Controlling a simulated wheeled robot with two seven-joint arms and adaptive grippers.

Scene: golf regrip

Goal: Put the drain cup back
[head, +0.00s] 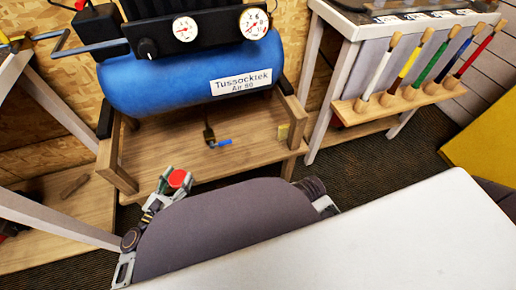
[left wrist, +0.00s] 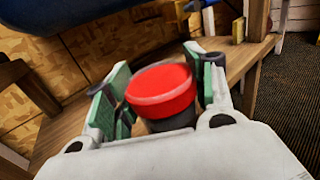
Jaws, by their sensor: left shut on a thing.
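The drain cup, with a red top and a dark lower part, shows as a small red disc (head: 179,179) in the head view. It is large and slightly tilted in the left wrist view (left wrist: 160,90). My left gripper (head: 174,184) is shut on it, with a green-padded finger on each side of the cup in the left wrist view (left wrist: 161,92). The cup is in front of the wooden stand under the blue compressor (head: 190,75). A drain valve with a blue handle (head: 223,142) hangs below the tank. My right gripper is not in view.
The compressor stand has a wooden lower shelf (head: 255,145), mostly clear, with a small yellow block (head: 282,132) at its right. A pale tabletop (head: 400,245) fills the lower right.

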